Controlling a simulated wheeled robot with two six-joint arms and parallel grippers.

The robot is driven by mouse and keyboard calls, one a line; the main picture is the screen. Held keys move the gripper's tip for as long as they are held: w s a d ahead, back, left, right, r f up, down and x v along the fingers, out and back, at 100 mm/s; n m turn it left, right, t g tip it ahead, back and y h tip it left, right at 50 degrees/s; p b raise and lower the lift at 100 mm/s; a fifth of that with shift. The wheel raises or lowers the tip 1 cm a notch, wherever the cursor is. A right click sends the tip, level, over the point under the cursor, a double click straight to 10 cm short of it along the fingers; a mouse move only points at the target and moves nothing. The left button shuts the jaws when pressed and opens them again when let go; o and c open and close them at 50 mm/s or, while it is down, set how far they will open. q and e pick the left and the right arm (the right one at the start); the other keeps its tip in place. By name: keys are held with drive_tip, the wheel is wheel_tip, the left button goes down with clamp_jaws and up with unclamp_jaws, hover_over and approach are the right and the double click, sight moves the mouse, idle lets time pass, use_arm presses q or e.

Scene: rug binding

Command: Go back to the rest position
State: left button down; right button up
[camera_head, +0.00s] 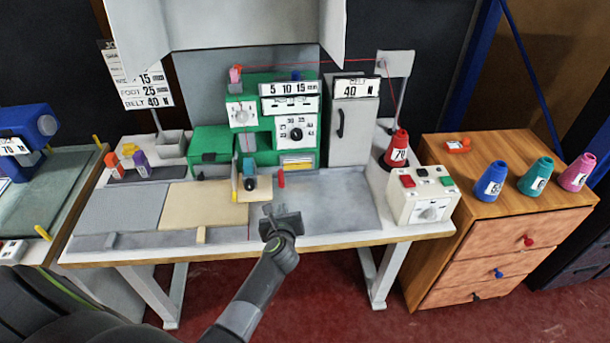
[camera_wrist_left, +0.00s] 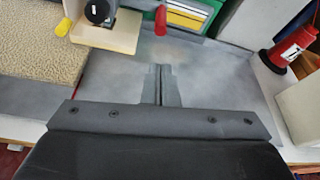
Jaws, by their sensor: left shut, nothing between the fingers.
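My left arm comes in from the bottom of the head view. Its gripper (camera_head: 270,210) is over the front edge of the workbench, in front of the green machine (camera_head: 265,125). In the left wrist view the gripper fingers (camera_wrist_left: 160,75) are together with nothing between them, above the grey bench top. My right gripper does not show in either view.
A beige rug piece (camera_head: 200,205) lies left of my gripper. A white control box (camera_head: 423,193) and a red cone (camera_head: 397,150) stand on the right. A wooden drawer cabinet (camera_head: 490,215) carries several coloured cones. The grey bench top (camera_head: 335,200) is clear.

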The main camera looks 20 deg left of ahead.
use_arm(q)
drive_tip(key=s+d+r+m+t+h, duration=0.25)
drive_tip(key=r+m+t+h, duration=0.2)
drive_tip(key=r+m, duration=0.5)
drive_tip(key=s+d+m+g+h, duration=0.1)
drive_tip(key=s+d+m+h, duration=0.75)
drive_tip(key=m, duration=1.05)
drive_tip(key=s+f+m+g+y, duration=0.2)
drive_tip(key=s+f+m+g, duration=0.4)
drive_tip(key=s+m, duration=0.4)
drive_tip(key=s+a+m+g+y, duration=0.55)
drive_tip(key=s+a, duration=0.45)
drive_tip(key=s, duration=0.4)
wheel_tip(320, 180, down, 25)
drive_tip(key=a+g, duration=0.2)
drive_tip(key=s+d+f+g+b, duration=0.1)
drive_tip(key=s+f, duration=1.4)
drive_tip(key=f, duration=0.1)
drive_tip(key=shift+d+f+n, duration=0.25)
drive_tip(key=shift+n, duration=0.15)
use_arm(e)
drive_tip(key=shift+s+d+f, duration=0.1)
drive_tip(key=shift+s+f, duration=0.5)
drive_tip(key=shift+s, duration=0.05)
